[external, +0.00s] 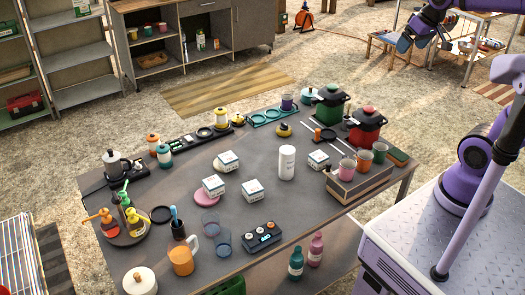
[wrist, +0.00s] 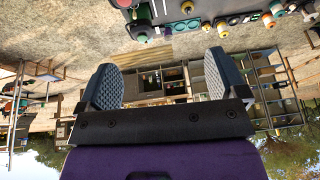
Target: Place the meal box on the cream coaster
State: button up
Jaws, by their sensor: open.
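Several similar small white boxes with printed labels stand on the grey table. One white box (external: 228,161) is near the middle, one (external: 252,190) is right of centre, and one (external: 213,186) is on or just behind a pink coaster (external: 207,199). Another white box (external: 318,160) is by the wooden crate. I cannot tell which is the meal box. My gripper (external: 411,39) is open and empty, raised beyond the table at upper right. Its two separated fingers show in the wrist view (wrist: 165,85).
A white canister (external: 287,163) stands mid-table. Green (external: 330,107) and red (external: 367,127) pots stand at the back right, near a wooden crate (external: 358,188) with cups.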

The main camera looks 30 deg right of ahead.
jog(key=s+d+f, duration=0.3)
jog(key=s+f, duration=0.1)
jog(key=s, duration=0.6)
jog(key=shift+s+f+t, duration=0.3)
jog(key=shift+f+t, duration=0.05)
jog(key=shift+t, duration=0.05)
